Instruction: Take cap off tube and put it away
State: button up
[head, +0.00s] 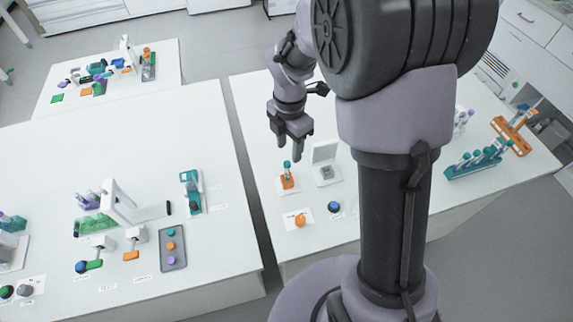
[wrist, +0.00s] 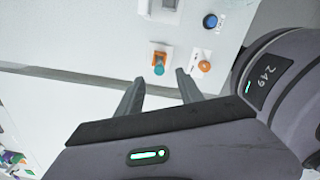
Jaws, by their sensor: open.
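A tube with a teal cap (head: 287,166) stands upright in a small orange holder (head: 287,182) on the right-hand table. My gripper (head: 290,148) is open and empty, above and close to the capped tube in the head view. In the wrist view the teal cap (wrist: 159,69) shows beyond the fingertips of my gripper (wrist: 160,88), with the orange holder (wrist: 160,54) around the tube. Nothing is between the fingers. The tube's body is mostly hidden by the cap and holder.
A white device with a raised lid (head: 325,160) stands just right of the holder. In front lie an orange round piece (head: 300,220) on a white card and a blue round piece (head: 334,207). A teal rack of tubes (head: 474,163) stands farther right. A gap separates the tables.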

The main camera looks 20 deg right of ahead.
aim_at(288, 163)
notch_tip(288, 163, down, 5)
jog(key=shift+a+r+b, duration=0.1)
jog(key=shift+b, duration=0.75)
jog(key=shift+w+f, duration=0.1)
jog(key=shift+f, duration=0.3)
jog(key=shift+r, duration=0.1)
jog(key=shift+c, duration=0.6)
grip_shut()
